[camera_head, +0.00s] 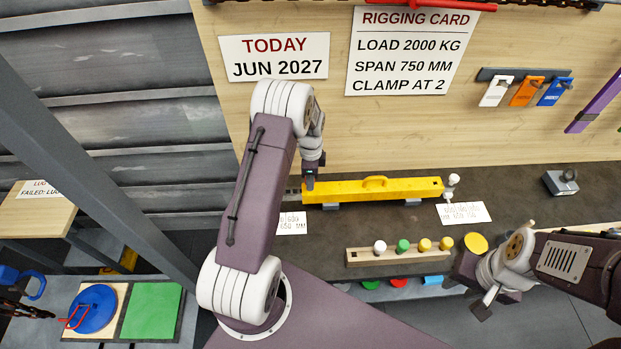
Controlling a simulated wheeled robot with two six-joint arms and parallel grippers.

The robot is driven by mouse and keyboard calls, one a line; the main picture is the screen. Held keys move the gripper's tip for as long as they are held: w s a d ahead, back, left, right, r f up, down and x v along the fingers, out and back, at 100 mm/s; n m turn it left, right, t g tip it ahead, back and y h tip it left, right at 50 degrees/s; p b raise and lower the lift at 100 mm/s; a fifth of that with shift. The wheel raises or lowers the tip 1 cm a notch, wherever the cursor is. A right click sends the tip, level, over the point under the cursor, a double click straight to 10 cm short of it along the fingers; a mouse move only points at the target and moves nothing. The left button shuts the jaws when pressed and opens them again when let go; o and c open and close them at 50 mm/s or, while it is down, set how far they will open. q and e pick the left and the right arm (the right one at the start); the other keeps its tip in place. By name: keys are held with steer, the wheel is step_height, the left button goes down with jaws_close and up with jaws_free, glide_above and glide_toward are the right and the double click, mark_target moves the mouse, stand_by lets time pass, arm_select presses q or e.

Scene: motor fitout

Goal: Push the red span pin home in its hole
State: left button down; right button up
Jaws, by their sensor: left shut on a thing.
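A yellow spreader beam (345,192) with a handle on top lies on the dark bench. My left gripper (309,183) points down at the beam's left end. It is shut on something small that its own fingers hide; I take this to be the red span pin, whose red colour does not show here. The pin's hole is hidden too. A white-headed pin (452,181) stands at the beam's right end. My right gripper (485,300) is low at the right, apart from the beam; I cannot tell its opening.
A wooden rack (365,257) in front of the beam holds white, green and yellow knobs, with its left end bare. Paper labels (464,212) lie near both beam ends.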

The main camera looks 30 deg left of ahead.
arm_select(q)
steer(key=shift+f, duration=0.15)
steer(key=c, duration=1)
jaws_free()
steer(key=shift+r, duration=0.5)
step_height(320, 180, up, 8)
steer(key=shift+r+b, duration=0.1)
steer(key=shift+b, duration=1.05)
